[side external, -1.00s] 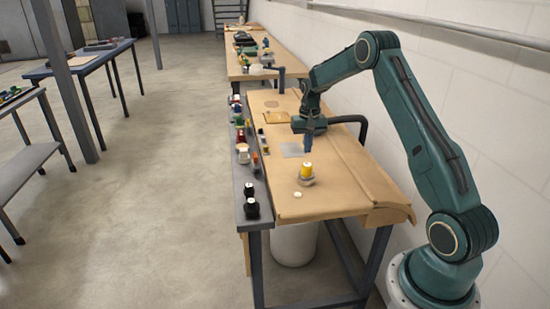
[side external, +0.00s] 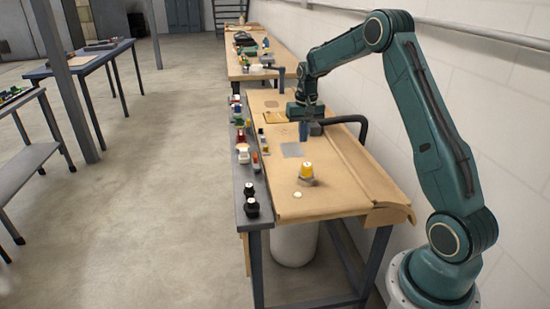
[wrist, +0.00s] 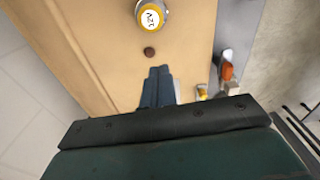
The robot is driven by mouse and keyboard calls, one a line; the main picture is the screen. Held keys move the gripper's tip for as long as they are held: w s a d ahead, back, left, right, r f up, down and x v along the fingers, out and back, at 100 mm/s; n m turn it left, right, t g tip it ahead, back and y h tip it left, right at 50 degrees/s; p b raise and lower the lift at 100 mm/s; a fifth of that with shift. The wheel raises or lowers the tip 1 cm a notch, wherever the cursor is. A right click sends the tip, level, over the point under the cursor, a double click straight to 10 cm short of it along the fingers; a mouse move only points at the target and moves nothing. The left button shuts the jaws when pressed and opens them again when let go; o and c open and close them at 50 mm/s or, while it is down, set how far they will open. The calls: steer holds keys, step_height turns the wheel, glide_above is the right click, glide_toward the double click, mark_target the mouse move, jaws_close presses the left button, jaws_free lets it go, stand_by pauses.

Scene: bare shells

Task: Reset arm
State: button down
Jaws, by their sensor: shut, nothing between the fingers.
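My gripper (side external: 304,131) is above the wooden workbench (side external: 330,190), toward its far part and pointing down. In the wrist view its two blue fingers (wrist: 157,88) lie together, with nothing between them.
A grey shelf strip (side external: 252,190) along the bench's left edge holds several small coloured parts and black knobs (side external: 251,206). A small pale disc (side external: 297,195) lies near the front. A wall runs close along the right. The bench's near right surface is clear.

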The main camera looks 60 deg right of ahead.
steer(key=s+a+r+n+t, duration=0.1)
steer(key=s+a+r+n, duration=0.1)
steer(key=s+a+r, duration=0.5)
steer(key=s+a+r+n+t, duration=0.1)
steer(key=s+a+r+n, duration=0.15)
steer(key=a+r, duration=0.75)
steer(key=s+a+n+t, duration=0.1)
steer(key=s+a+n, duration=0.1)
steer(key=s+a, duration=0.3)
steer(key=s+a+f+n+t, duration=0.1)
steer(key=s+a, duration=0.4)
steer(key=s, duration=0.9)
steer(key=shift+a+f+n+t, duration=0.15)
steer(key=shift+a+n+t, duration=0.25)
steer(key=shift+t, duration=0.1)
